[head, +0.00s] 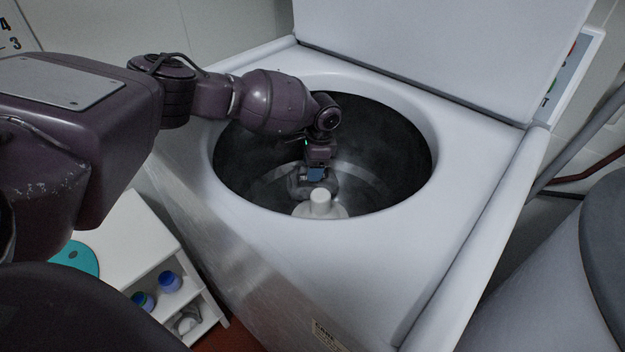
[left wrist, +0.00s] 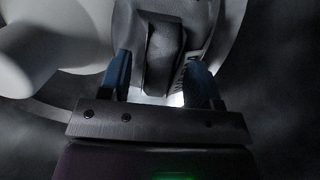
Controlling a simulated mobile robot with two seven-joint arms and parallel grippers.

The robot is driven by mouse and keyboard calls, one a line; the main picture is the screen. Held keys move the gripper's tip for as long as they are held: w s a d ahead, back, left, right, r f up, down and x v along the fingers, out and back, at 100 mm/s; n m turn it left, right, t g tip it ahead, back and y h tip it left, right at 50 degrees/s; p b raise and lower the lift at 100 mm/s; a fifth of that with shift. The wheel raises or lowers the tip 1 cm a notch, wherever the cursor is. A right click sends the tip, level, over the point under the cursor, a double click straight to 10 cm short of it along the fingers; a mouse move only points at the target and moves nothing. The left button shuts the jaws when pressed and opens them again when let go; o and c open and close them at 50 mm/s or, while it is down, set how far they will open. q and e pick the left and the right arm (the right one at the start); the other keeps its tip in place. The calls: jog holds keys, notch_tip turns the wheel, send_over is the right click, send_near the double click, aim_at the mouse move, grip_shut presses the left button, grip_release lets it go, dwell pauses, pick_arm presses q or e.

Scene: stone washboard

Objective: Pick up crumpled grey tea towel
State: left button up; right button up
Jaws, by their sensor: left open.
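The crumpled grey tea towel (head: 297,187) lies low in the drum of the open top-loading washer, beside the white agitator (head: 320,201). My left gripper (head: 316,174) reaches down into the drum, right above the towel, and partly hides it. In the left wrist view a dark grey fold of the towel (left wrist: 164,55) stands between the two blue fingers of my left gripper (left wrist: 158,80). The fingers are apart, one on each side of the fold. Whether they touch it I cannot tell. My right gripper is not in view.
The drum's white rim (head: 425,190) surrounds my left arm. The raised lid (head: 430,50) stands behind the opening. A white shelf (head: 130,250) with blue-capped containers and a teal disc is at lower left. A grey rounded object (head: 605,240) is at right.

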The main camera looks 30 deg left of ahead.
pick_arm(q)
jog(key=shift+f, duration=0.3)
dwell(0.5)
grip_shut()
